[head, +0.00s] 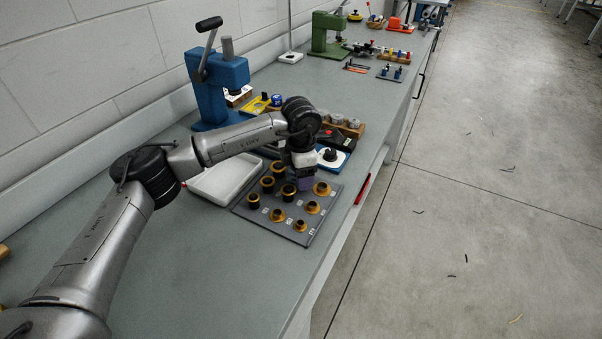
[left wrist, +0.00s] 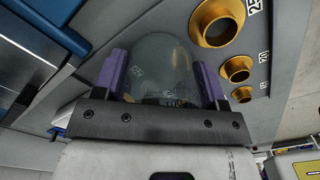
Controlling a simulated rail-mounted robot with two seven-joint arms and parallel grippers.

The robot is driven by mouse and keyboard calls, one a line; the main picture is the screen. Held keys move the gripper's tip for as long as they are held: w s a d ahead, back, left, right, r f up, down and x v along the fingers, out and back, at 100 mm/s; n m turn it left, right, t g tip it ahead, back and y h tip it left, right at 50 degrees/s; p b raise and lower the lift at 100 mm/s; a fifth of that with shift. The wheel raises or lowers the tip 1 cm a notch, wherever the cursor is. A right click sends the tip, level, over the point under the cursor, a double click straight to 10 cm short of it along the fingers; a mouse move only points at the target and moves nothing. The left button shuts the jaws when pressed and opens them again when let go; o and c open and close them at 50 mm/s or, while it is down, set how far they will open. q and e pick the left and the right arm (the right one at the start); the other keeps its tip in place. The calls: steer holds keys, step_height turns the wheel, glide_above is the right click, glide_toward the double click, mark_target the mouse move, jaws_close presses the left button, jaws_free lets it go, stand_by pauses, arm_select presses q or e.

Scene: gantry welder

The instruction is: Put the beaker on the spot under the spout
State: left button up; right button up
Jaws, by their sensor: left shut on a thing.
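My left gripper (head: 304,182) is over the far right part of a dark board on the bench, its purple finger pointing down. In the left wrist view, its two purple fingers (left wrist: 163,78) are shut on a clear, see-through rounded vessel, which looks like the beaker (left wrist: 160,52). In the head view the beaker cannot be made out; the wrist and gripper cover that place. I cannot make out a spout or a marked spot under it in either view. My right gripper is not in view.
The dark board (head: 240,210) carries several brass-and-black rings and cups. A white tray (head: 213,188) lies left of it, and a blue press (head: 217,90) stands behind. A green press (head: 327,35) is farther along. The near bench is clear.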

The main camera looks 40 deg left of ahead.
arm_select(q)
steer(key=shift+f, duration=0.15)
steer(key=o, duration=0.9)
steer(key=shift+o, duration=0.2)
step_height(320, 180, up, 12)
steer(key=p, duration=0.4)
steer(key=shift+f, duration=0.25)
steer(key=shift+o, duration=0.4)
steer(key=shift+r, duration=0.4)
